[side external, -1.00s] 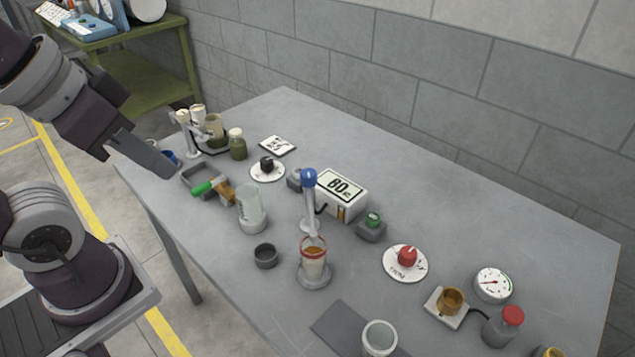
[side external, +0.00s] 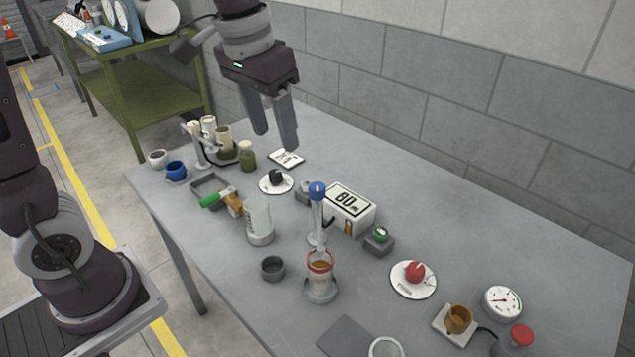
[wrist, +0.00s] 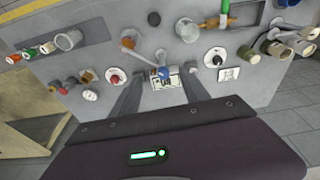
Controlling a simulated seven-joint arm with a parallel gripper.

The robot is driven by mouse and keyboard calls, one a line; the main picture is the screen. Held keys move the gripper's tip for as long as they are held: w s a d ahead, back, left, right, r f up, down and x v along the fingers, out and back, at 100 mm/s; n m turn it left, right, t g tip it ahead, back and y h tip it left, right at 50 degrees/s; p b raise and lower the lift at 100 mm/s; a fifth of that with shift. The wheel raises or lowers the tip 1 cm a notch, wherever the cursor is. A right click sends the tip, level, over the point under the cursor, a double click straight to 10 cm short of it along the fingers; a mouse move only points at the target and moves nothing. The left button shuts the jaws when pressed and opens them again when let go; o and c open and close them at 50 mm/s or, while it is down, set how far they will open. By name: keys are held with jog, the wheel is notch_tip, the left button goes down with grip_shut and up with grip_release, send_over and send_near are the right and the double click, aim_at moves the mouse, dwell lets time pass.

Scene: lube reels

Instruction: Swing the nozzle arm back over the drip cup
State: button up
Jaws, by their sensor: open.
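The nozzle arm (side external: 316,218) has a blue ball top and a pale stem, and stands just behind a red-rimmed beaker (side external: 320,268) with amber liquid. Its blue ball (wrist: 164,73) shows in the wrist view between my fingers. A small dark grey cup (side external: 272,267), which looks like the drip cup, stands left of the beaker, apart from the nozzle arm; it also shows in the wrist view (wrist: 153,19). My gripper (side external: 277,140) is open and empty, pointing down, high above the table behind the nozzle arm. Its fingers (wrist: 161,92) touch nothing.
A white box reading 80 (side external: 349,208) stands right of the nozzle arm, with a green button (side external: 380,235) beside it. A clear jar (side external: 259,222) stands left. A red-knob dial (side external: 414,272) lies right. A grey wall bounds the table's back.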

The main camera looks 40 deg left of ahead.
jog(key=g, duration=0.2)
send_over(318, 186)
jog(key=f, duration=0.8)
jog(key=shift+s+f, duration=0.15)
jog(key=shift+s, duration=0.15)
jog(key=f, duration=0.8)
jog(key=shift+w, duration=0.25)
jog(key=shift+r, duration=0.1)
grip_shut()
